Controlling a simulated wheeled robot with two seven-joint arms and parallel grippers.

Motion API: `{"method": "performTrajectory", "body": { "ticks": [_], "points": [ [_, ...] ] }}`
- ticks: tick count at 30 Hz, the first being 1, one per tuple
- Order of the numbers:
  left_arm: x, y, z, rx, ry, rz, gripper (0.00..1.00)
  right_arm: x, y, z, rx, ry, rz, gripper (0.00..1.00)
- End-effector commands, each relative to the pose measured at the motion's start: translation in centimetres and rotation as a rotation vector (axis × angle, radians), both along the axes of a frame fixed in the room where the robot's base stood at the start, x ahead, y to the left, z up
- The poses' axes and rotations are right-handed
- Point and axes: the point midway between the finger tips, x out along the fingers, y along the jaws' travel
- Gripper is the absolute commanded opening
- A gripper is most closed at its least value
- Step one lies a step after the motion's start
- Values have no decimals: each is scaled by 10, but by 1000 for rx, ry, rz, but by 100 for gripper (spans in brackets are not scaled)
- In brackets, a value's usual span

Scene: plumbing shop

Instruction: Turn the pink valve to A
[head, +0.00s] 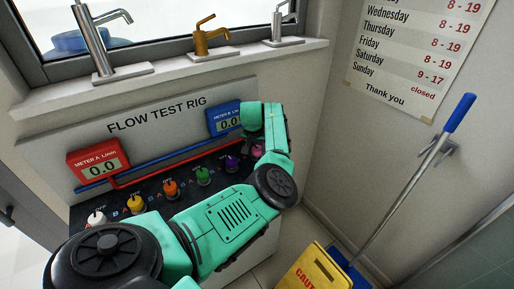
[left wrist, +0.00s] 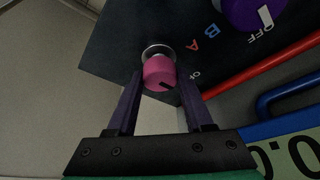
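The pink valve (left wrist: 159,70) is a round knob on a dark panel, between the two fingertips of my left gripper (left wrist: 160,84). The fingers stand on either side of it, apparently with thin gaps. A dark mark on the knob's lower right faces roughly toward a partly hidden OFF label (left wrist: 196,75). A red A (left wrist: 194,46) is printed nearby, beside a blue B. In the head view the pink valve (head: 257,151) is mostly hidden behind my green left wrist; the fingertips are hidden there. My right gripper is out of view.
A purple valve (head: 232,162) neighbours the pink one, with green, orange and other valves leftward. Red meter A (head: 97,163) and blue meter B (head: 226,121) both read 0.0. Red and blue pipes run above the valves. A yellow caution sign (head: 316,270) stands lower right.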

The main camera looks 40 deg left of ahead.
Motion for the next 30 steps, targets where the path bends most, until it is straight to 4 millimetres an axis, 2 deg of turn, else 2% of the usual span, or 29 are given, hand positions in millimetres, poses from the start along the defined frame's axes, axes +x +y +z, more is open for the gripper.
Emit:
{"method": "performTrajectory", "body": {
  "ticks": [1, 2, 3, 17, 24, 30],
  "points": [
    [0, 0, 0, 0, -1, 0, 17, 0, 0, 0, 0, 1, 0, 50],
    [0, 0, 0, 0, -1, 0, 5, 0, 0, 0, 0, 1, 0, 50],
    [0, 0, 0, 0, -1, 0, 0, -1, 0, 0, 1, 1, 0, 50],
    [1, -1, 1, 3, 0, 95, 0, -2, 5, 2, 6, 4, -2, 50],
    [1, -1, 0, 4, 1, 271, 0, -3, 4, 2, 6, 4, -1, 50],
    [2, -1, -2, 6, 0, 459, 0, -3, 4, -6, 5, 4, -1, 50]
  ]
}}
